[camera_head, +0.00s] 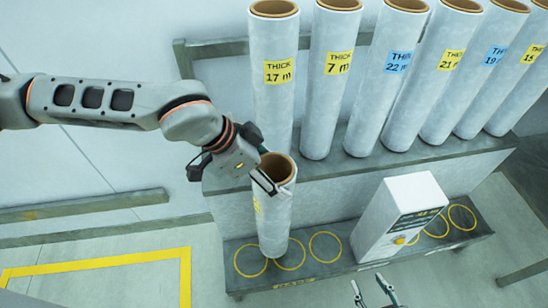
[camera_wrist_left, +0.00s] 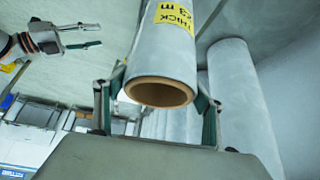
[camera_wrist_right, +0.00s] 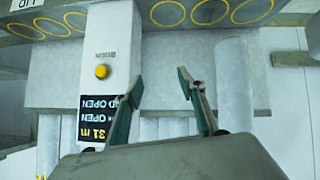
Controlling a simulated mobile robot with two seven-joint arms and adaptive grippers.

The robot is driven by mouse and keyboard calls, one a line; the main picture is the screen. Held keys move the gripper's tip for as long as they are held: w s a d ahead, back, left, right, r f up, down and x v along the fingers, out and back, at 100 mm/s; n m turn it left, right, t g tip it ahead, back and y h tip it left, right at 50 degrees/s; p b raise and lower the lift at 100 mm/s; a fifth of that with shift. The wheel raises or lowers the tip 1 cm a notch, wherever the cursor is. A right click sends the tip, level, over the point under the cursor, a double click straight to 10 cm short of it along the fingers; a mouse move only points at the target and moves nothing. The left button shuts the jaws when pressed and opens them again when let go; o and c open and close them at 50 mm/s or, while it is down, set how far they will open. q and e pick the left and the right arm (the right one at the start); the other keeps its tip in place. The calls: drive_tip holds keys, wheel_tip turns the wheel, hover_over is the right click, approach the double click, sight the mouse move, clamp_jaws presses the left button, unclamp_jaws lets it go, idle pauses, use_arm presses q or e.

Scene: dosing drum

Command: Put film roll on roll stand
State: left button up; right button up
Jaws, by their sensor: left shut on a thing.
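A grey film roll (camera_head: 270,215) with a brown core is in my left gripper (camera_head: 268,172), which grips it near its upper end. The roll is nearly upright. Its lower end is over the yellow circles at the left of the low shelf (camera_head: 340,262); whether it touches the shelf is unclear. In the left wrist view the roll (camera_wrist_left: 172,50) is between both fingers, its yellow label partly cut off. My right gripper (camera_head: 375,290) is open and empty in front of the shelf; its spread fingers show in the right wrist view (camera_wrist_right: 190,100).
Several labelled rolls (camera_head: 275,95) stand on the upper ledge (camera_head: 330,165) behind. A white box (camera_head: 402,215) with a display and yellow button (camera_wrist_right: 102,71) stands on the low shelf. Yellow circles lie either side of it. A yellow floor line (camera_head: 100,258) is at left.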

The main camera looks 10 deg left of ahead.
use_arm(q)
wheel_tip(320, 180, down, 11)
drive_tip(key=b, duration=0.1)
drive_tip(key=shift+f+b, duration=0.2)
drive_tip(key=shift+b, duration=0.2)
use_arm(e)
drive_tip(key=shift+w+a+r, duration=0.35)
drive_tip(key=shift+w+r, duration=0.1)
drive_tip(key=shift+w, duration=0.2)
use_arm(q)
drive_tip(key=shift+w+d+f, duration=0.1)
drive_tip(key=o, duration=2.1)
drive_tip(key=shift+f, duration=0.2)
drive_tip(key=p+v, duration=0.2)
drive_tip(key=v, duration=1)
use_arm(e)
drive_tip(key=shift+s+d+f, duration=0.15)
drive_tip(key=shift+s+d, duration=0.2)
drive_tip(key=shift+s, duration=0.1)
